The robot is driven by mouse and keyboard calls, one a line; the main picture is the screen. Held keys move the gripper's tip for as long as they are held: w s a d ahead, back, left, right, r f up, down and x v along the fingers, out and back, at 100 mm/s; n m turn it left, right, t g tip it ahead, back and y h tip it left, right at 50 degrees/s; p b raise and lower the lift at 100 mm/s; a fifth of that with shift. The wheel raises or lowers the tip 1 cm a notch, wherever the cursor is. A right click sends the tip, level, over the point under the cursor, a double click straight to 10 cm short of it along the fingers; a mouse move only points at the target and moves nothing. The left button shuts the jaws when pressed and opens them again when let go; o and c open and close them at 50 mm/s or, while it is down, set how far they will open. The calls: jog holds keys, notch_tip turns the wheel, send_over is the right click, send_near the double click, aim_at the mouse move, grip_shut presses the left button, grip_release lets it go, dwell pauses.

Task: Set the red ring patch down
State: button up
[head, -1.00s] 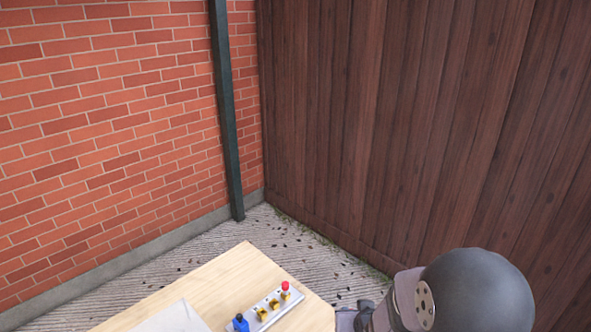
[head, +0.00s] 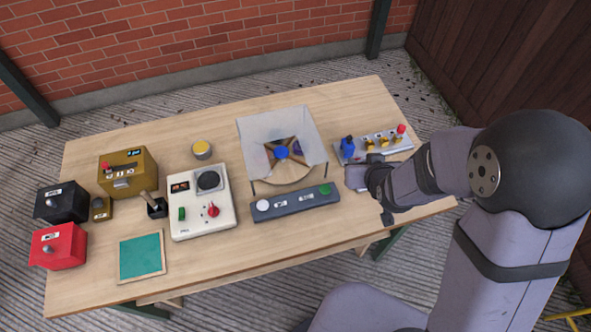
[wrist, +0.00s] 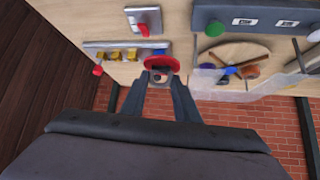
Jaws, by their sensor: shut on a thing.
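The red ring patch (wrist: 161,64) shows in the wrist view as a red disc-like shape at the tips of my gripper (wrist: 160,78). The gripper is shut on it. In that view it overlaps the blue end of a grey strip; I cannot tell its height above it. In the head view my gripper (head: 378,186) is over the table's right part, in front of the grey strip (head: 372,151). The ring cannot be made out there, hidden by the gripper and wrist.
The strip carries a blue piece (head: 347,146), yellow pieces and a red knob (head: 401,129). A grey plate with a red part (wrist: 143,29) lies nearby. Left of my gripper are a dark button bar (head: 295,204) and a clear-walled bin (head: 262,130). Bare wood (head: 345,100) lies behind the strip.

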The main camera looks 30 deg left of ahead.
jog(key=s+a+r+n+g+y, duration=0.1)
jog(key=s+a+n, duration=0.1)
jog(key=a, duration=0.7)
jog(key=s+a+r+n+g+y, duration=0.1)
jog(key=s+a+n, duration=0.1)
jog(key=a, duration=0.8)
jog(key=shift+s+a+r+n+g+y+b, duration=0.2)
jog(key=shift+r+n+g+y+b, duration=0.1)
jog(key=shift+n, duration=0.1)
jog(key=shift+d+f, duration=0.1)
jog(key=shift+f, duration=4.95)
jog(key=shift+f, duration=0.1)
jog(key=shift+f+b, duration=0.3)
jog(key=shift+f, duration=0.15)
